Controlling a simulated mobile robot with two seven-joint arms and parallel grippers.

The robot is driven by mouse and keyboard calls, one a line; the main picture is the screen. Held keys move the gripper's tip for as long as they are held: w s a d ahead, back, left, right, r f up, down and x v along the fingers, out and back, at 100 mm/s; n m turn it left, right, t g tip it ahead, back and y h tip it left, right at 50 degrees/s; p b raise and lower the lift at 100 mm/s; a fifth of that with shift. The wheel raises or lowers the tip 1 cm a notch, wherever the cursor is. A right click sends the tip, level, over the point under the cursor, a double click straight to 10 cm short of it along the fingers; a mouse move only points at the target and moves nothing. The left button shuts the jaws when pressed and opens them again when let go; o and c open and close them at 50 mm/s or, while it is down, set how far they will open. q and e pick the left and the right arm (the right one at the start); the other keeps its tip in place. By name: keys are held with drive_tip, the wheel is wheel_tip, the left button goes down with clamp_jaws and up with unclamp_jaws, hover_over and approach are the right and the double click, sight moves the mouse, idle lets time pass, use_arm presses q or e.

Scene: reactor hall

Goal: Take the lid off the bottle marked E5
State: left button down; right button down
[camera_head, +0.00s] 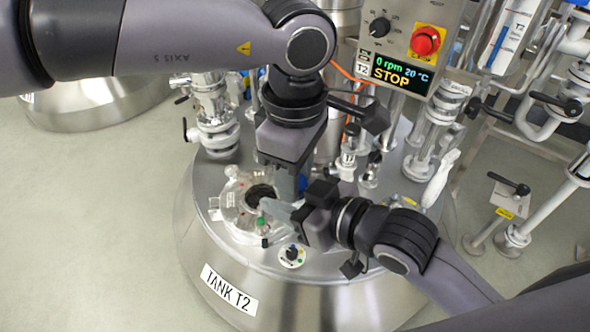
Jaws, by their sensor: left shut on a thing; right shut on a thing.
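My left gripper (289,182) reaches down from above over the top of tank T2 (345,306). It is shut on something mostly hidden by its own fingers. A small blue piece (303,183) shows beside those fingers, and I cannot tell whether it is a lid. My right gripper (277,210) comes in from the right, close below the left one, and points left. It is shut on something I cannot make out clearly. A small green piece (261,221) shows near its tip. No E5 marking is readable, so I cannot identify the bottle or its lid.
A round port (238,196) with a dark opening lies just left of the grippers. A control panel (408,45) with a red button reads STOP. Valves and pipes (428,140) crowd the right; a steel fitting (217,125) stands at left. The floor at left is clear.

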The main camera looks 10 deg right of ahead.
use_arm(q)
drive_tip(key=c, duration=0.7)
unclamp_jaws()
drive_tip(key=shift+c, duration=0.2)
drive_tip(key=shift+r, duration=2.35)
drive_tip(key=shift+c, duration=0.3)
drive_tip(key=r+m, duration=0.1)
drive_tip(key=m, duration=0.1)
drive_tip(key=shift+d+r+m, duration=0.1)
drive_tip(key=shift+r+m, duration=0.05)
drive_tip(key=shift+m, duration=0.25)
drive_tip(key=r+m, duration=0.1)
drive_tip(key=m, duration=0.2)
drive_tip(key=shift+r+m, duration=0.3)
drive_tip(key=shift+r, duration=0.1)
drive_tip(key=shift+f, duration=0.45)
wheel_tip(320, 180, down, 7)
drive_tip(key=shift+r, duration=0.1)
